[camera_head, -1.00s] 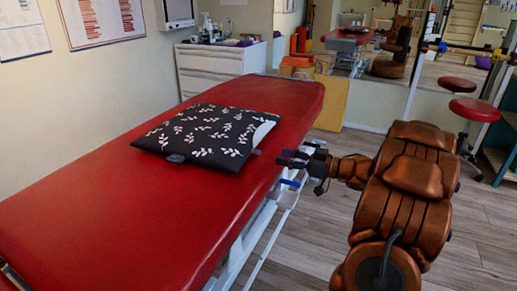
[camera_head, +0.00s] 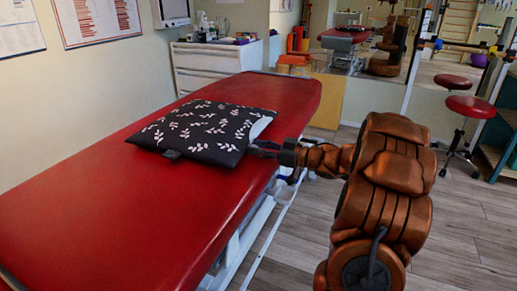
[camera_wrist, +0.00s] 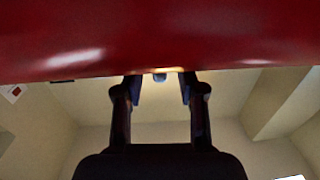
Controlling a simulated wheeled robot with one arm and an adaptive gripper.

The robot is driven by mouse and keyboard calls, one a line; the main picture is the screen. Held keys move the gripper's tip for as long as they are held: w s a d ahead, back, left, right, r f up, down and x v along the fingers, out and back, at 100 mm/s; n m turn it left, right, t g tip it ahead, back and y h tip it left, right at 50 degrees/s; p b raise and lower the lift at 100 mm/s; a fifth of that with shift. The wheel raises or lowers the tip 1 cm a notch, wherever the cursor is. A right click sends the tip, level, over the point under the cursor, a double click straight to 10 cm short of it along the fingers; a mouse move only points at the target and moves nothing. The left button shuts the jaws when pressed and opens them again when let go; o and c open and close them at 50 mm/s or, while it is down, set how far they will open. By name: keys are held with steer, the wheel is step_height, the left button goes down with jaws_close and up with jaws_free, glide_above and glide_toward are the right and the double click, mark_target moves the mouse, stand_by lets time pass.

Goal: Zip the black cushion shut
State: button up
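The black cushion (camera_head: 200,130) with a white leaf pattern lies flat on the red treatment table (camera_head: 90,205). Its right end shows a white lining (camera_head: 259,128), so that side gapes open. I cannot tell whether that is the zip pull.
A white drawer cabinet (camera_head: 215,65) with small items on top stands behind the table against the wall. A red stool (camera_head: 472,107) stands at the far right before a mirror. The wooden floor (camera_head: 455,235) to the right is largely clear.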

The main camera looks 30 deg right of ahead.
jaws_close()
stand_by(0.3)
stand_by(0.4)
